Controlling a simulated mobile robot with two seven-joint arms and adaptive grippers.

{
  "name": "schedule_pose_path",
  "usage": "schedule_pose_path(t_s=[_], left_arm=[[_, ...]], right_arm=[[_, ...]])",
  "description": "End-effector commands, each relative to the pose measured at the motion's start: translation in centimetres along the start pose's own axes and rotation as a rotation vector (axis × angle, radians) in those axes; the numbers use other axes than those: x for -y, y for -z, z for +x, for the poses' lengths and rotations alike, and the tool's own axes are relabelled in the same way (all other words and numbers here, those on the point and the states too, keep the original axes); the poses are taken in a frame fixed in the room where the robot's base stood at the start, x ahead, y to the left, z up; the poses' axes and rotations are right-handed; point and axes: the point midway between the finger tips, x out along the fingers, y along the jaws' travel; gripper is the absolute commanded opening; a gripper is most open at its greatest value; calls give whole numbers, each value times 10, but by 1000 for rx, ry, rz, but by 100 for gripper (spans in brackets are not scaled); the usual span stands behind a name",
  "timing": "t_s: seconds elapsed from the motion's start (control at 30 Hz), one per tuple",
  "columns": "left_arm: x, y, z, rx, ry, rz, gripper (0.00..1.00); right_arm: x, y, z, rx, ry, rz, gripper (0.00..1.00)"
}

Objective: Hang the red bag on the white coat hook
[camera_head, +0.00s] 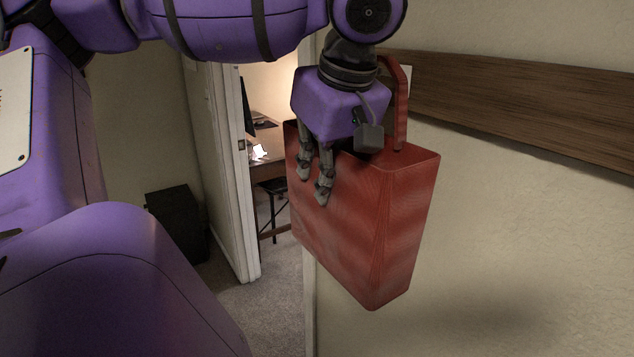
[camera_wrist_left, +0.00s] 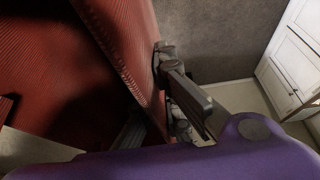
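The red bag (camera_head: 360,215) hangs in the air in front of the wall, with its stiff handle (camera_head: 402,105) standing up on the right. My left gripper (camera_head: 313,185) is at the bag's top left edge, with its visible fingers pointing down over the outer side. The left wrist view shows a finger (camera_wrist_left: 185,95) outside the red wall (camera_wrist_left: 125,45) and a dark finger part on its other side, so the gripper is shut on the bag's wall. A small white piece (camera_head: 407,74) by the wooden board, partly behind the handle, may be the coat hook. My right gripper is not in view.
A wooden board (camera_head: 520,105) runs along the pale wall (camera_head: 520,250) on the right. An open doorway behind the bag shows a desk (camera_head: 270,146) and a chair. A dark box (camera_head: 178,222) stands on the floor at the left. White cabinet doors (camera_wrist_left: 295,60) show in the wrist view.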

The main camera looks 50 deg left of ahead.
Motion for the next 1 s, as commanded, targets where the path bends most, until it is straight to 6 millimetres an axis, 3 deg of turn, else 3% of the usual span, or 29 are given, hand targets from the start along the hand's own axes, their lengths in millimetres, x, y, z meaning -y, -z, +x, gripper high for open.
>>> schedule_pose_path(t_s=[0.27, 1.0], left_arm=[[-18, -2, 4, 0, 2, 1, 0], [-29, -5, 11, 0, -3, 0, 0]], right_arm=[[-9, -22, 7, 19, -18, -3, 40], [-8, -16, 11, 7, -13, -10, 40]])
